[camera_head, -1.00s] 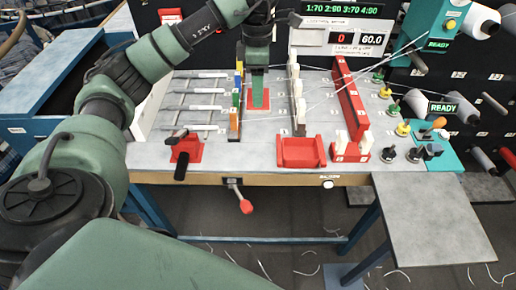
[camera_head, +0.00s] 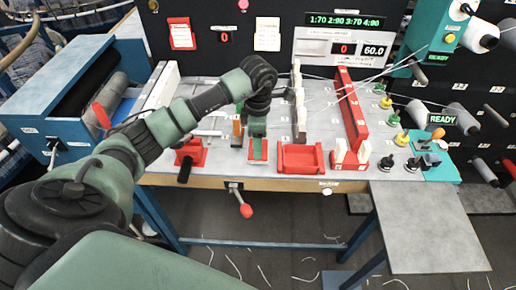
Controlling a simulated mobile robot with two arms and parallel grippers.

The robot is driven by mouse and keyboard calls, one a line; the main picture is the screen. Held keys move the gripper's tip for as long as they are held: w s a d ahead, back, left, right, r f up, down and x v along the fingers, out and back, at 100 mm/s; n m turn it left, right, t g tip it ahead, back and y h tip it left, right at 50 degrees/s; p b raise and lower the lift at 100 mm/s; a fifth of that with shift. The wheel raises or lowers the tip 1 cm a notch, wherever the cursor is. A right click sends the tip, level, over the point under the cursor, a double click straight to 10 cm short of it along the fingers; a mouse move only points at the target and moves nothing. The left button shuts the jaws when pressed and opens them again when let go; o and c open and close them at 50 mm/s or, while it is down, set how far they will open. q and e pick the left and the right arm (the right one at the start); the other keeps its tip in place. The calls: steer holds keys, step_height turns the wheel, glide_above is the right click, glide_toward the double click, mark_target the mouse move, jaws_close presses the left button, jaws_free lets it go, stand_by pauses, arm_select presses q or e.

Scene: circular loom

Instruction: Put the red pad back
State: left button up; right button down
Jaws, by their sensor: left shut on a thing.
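My left gripper (camera_head: 257,133) points down over the front part of the grey deck, left of the red tray. It is shut on the red pad (camera_head: 258,153), a small flat red piece below the fingers, partly hidden by them. The pad is low over or on the deck near the front edge; I cannot tell if it touches. My right gripper is not in view.
The red open tray (camera_head: 301,158) stands just right of the pad. A red bracket with a black handle (camera_head: 188,154) is to the left. Colored blocks (camera_head: 237,130), a white post row (camera_head: 299,105) and a long red bar (camera_head: 351,108) stand behind.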

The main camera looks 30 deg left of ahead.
arm_select(q)
step_height(320, 180, down, 4)
steer(key=shift+r+p, duration=0.2)
steer(key=shift+p, duration=0.4)
steer(key=shift+f, duration=0.5)
steer(key=o, duration=1.2)
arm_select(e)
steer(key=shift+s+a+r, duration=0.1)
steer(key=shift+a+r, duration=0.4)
